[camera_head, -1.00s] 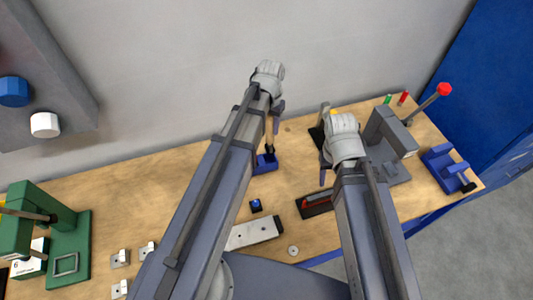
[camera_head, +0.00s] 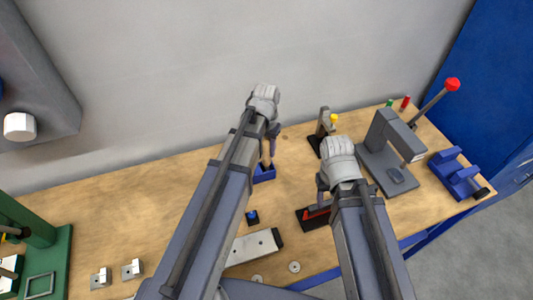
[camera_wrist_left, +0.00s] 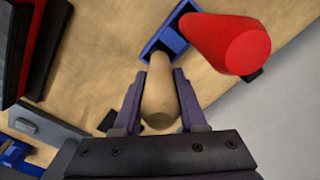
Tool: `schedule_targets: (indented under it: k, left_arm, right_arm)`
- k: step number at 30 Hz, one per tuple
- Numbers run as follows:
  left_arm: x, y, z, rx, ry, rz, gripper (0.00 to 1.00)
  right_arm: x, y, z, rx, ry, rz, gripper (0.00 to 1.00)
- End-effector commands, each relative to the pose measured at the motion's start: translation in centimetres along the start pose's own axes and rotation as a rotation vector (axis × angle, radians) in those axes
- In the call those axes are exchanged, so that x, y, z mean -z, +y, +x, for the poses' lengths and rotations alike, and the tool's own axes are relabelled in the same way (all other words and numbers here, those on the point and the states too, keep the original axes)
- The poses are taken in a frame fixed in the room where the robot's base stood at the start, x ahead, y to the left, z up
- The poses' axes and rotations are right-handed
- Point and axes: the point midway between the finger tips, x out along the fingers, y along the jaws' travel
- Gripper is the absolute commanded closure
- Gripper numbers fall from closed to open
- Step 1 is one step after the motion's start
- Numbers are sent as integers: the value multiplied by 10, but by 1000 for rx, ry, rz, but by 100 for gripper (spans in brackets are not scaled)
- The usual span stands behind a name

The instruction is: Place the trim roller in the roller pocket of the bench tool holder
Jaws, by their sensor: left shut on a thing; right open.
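The trim roller shows as a pale wooden handle (camera_wrist_left: 160,105) between my left gripper's fingers (camera_wrist_left: 158,92); its roller end is hidden. My left gripper (camera_head: 268,140) is shut on it, and the handle (camera_head: 266,154) stands roughly upright over the blue bench tool holder (camera_head: 264,174). In the left wrist view the far end of the handle overlaps the near part of the holder (camera_wrist_left: 167,38). I cannot tell whether the roller is inside a pocket. My right gripper (camera_head: 322,190) is open and empty.
A red handle-like object (camera_wrist_left: 225,40) rises close beside the holder. A black tray with red inside (camera_head: 314,217) lies under my right gripper. A grey press (camera_head: 392,155) stands right, a green fixture (camera_head: 45,265) left. Bench left of the holder is mostly clear.

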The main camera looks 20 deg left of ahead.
Motion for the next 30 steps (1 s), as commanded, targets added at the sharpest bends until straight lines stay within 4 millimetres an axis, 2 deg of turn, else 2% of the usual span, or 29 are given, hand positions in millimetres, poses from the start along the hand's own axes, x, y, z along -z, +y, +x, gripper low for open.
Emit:
schedule_targets:
  k: [12, 13, 15, 20, 30]
  left_arm:
    - [0, 0, 7, 0, 0, 0, 100]
    - [0, 0, 5, 0, 0, 0, 56]
    - [0, 0, 4, 0, 0, 0, 48]
    - [0, 0, 4, 0, 0, 0, 30]
    - [0, 0, 3, 0, 0, 0, 29]
  right_arm:
    - [0, -1, 6, 0, 0, 0, 50]
    - [0, 0, 5, 0, 0, 0, 50]
    - [0, 0, 4, 0, 0, 0, 50]
    - [0, 0, 4, 0, 0, 0, 50]
    - [0, 0, 3, 0, 0, 0, 50]
